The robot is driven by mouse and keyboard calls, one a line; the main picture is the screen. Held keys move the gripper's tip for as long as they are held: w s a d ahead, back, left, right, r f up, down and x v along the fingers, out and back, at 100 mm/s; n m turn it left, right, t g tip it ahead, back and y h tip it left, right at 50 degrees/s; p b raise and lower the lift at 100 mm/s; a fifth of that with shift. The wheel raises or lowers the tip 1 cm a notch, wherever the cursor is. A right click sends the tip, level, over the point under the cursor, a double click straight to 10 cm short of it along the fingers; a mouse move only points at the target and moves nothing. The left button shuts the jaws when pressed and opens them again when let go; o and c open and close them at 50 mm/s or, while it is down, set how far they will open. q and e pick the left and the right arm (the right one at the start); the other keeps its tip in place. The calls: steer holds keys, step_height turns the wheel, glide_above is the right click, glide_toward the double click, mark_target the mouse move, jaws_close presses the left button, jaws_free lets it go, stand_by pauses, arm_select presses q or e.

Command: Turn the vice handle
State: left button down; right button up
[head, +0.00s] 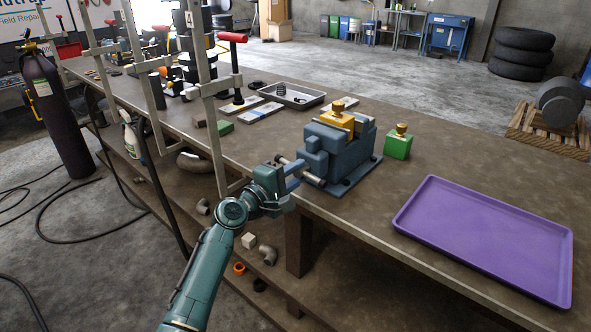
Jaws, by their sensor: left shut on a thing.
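The blue-grey vice (340,148) is mounted on the bench near its front edge. A yellow block with a brass knob (338,115) sits in the top of the vice, between its jaws. The vice handle (285,160) is at the front left end of the vice, a thin bar mostly hidden by my gripper. My left gripper (288,178) reaches in from below and is shut on the vice handle. My right gripper is not in view.
A green block with a brass knob (398,142) stands right of the vice. A purple tray (490,238) lies on the bench (470,165) at the right. Tall metal clamps (208,100) stand along the front edge at left. A grey tray (292,95) lies behind.

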arm_select(q)
steer(key=shift+r+n, duration=0.1)
steer(key=shift+n, duration=0.4)
steer(key=c, duration=1.2)
jaws_free()
steer(key=shift+o, duration=0.2)
steer(key=v, duration=1.3)
